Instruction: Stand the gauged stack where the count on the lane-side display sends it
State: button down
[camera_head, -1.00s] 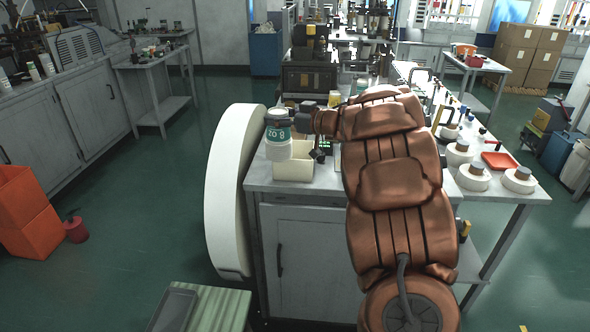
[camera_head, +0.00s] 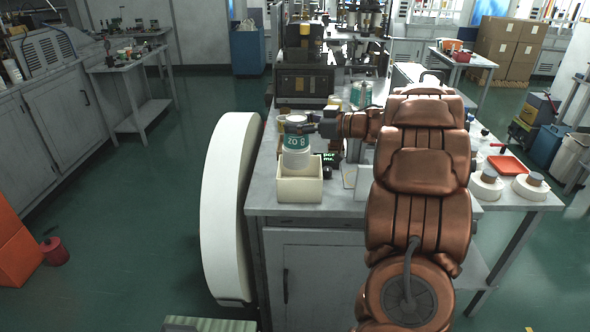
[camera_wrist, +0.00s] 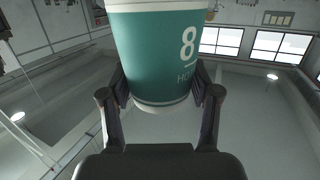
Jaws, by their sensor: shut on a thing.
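The stack of paper cups (camera_head: 296,143), white with a teal band marked 8 oz, is upside down in the head view. It is held at or just above a cream open-topped box (camera_head: 300,188) on the bench; I cannot tell whether it touches the box. My gripper (camera_head: 297,125) is shut on the stack from the right. In the wrist view the teal cup (camera_wrist: 160,55) sits between both fingers (camera_wrist: 158,92). A small dark display with green digits (camera_head: 329,158) stands right of the box, too small to read surely.
A grey bench (camera_head: 262,195) carries the box, with dark machinery (camera_head: 305,84) behind. A large cream wheel-like disc (camera_head: 222,210) stands at its left. White rolls (camera_head: 487,184) and a red tray (camera_head: 508,165) lie at the right.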

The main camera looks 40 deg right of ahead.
aim_at(300, 151)
jog(key=f, duration=0.5)
jog(key=shift+s+d+p, duration=0.15)
jog(key=shift+d+p, duration=0.2)
jog(key=shift+p, duration=0.05)
jog(key=shift+f+p, duration=0.4)
jog(key=shift+f, duration=1.55)
jog(key=shift+c, duration=1.3)
grip_release()
jog(key=shift+f, duration=0.1)
jog(key=b+v, duration=0.3)
jog(key=v, duration=0.9)
jog(key=shift+s+a, duration=0.15)
